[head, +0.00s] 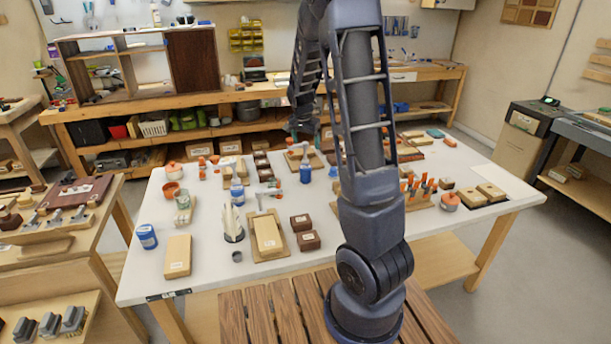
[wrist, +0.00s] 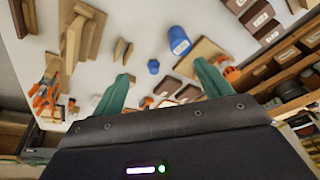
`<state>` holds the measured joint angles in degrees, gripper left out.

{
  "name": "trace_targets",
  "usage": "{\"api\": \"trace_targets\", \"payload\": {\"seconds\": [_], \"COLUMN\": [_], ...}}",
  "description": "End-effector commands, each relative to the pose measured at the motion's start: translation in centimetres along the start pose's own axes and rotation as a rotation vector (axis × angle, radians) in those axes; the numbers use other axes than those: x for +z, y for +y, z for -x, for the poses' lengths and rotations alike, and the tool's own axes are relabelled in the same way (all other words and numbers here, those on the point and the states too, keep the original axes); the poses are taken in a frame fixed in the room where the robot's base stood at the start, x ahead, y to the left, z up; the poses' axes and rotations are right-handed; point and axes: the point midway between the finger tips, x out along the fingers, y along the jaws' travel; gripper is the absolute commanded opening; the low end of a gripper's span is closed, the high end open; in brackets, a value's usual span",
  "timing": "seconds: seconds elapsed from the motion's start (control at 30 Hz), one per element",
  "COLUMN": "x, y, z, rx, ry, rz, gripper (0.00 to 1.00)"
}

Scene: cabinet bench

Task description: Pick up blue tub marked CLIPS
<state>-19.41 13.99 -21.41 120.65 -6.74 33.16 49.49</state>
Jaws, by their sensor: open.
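A short round blue tub with a white label (head: 147,237) stands upright at the left front of the white table in the head view. Its lettering is too small to read. My gripper (head: 301,132) is over the far part of the table, well away to the right of that tub and partly hidden by my arm. In the wrist view its two green fingers (wrist: 161,70) are spread, with nothing held between them.
A terracotta cup (head: 171,193), a glass jar (head: 183,206) and a wooden block (head: 178,256) stand near the tub. White tabletop (head: 140,280) shows clear in front of the tub.

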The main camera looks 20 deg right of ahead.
Motion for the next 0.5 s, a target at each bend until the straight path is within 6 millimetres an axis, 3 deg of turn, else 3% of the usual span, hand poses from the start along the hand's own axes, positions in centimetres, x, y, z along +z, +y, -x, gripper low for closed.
{"api": "trace_targets", "payload": {"seconds": [0.3, 0.5], "x": [-1.9, -2.6], "y": [-3.6, -5.1], "z": [-8.3, -12.0], "rx": [0.075, 0.100], "ry": [0.066, 0.107], "rz": [-0.100, -0.141], "gripper": [0.77, 0.77]}}
